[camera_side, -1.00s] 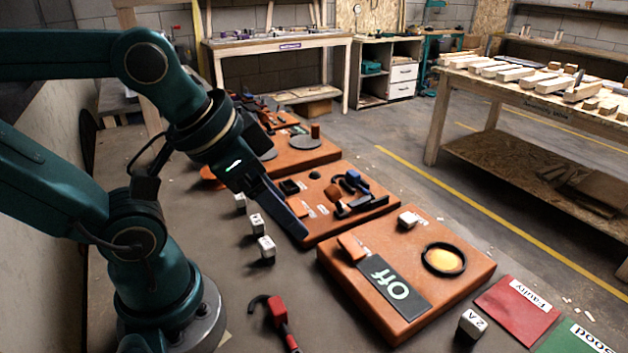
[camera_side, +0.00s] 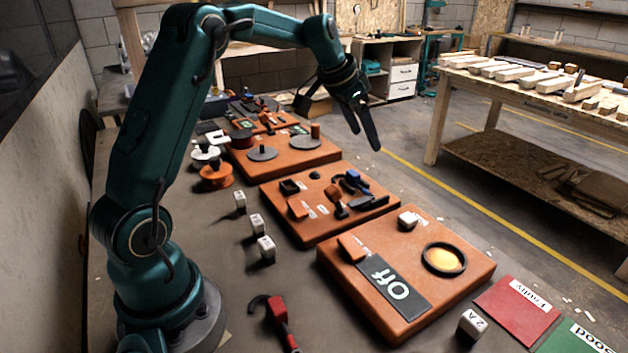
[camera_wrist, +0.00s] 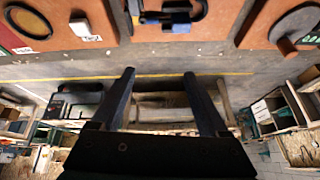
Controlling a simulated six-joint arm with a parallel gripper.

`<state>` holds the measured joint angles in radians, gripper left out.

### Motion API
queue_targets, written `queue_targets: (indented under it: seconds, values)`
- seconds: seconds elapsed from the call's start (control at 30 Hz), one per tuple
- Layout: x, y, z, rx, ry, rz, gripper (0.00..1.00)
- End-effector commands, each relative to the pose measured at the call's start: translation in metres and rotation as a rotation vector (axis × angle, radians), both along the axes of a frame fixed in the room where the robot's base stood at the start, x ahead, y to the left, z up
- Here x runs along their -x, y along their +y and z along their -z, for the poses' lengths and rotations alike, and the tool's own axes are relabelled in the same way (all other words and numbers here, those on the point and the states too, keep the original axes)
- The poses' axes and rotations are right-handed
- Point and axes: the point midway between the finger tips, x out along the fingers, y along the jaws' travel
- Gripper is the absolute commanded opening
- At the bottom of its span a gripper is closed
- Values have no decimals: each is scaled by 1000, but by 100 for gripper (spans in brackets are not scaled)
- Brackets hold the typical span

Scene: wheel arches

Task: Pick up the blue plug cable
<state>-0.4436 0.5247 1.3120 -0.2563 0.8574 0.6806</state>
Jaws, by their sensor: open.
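The blue plug (camera_side: 354,178) with its dark cable lies on the far right part of the middle orange board (camera_side: 318,228). A blue piece of it (camera_wrist: 180,26) also shows at the top of the wrist view, next to dark curved parts. My gripper (camera_side: 366,120) is raised above and beyond the middle board, clear of the plug. In the wrist view the two dark fingers of my gripper (camera_wrist: 158,75) are spread wide with nothing between them.
A near orange board (camera_side: 455,293) carries an "Off" plate and a round dish. A far orange board (camera_side: 290,165) holds discs. White cubes (camera_side: 266,248) and a red tool (camera_side: 278,312) lie on the table. Red and green mats are at the right.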

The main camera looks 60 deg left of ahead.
Motion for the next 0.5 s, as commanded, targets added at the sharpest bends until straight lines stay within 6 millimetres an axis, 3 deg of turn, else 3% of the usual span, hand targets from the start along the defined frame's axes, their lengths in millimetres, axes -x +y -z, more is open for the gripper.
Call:
queue_targets:
  seconds: [0.03,0.2,0.5]
  values:
    - [-2,13,16,16,24,-26,78]
    - [3,35,54,53,87,-80,78]
    - [-2,40,86,66,108,-97,78]
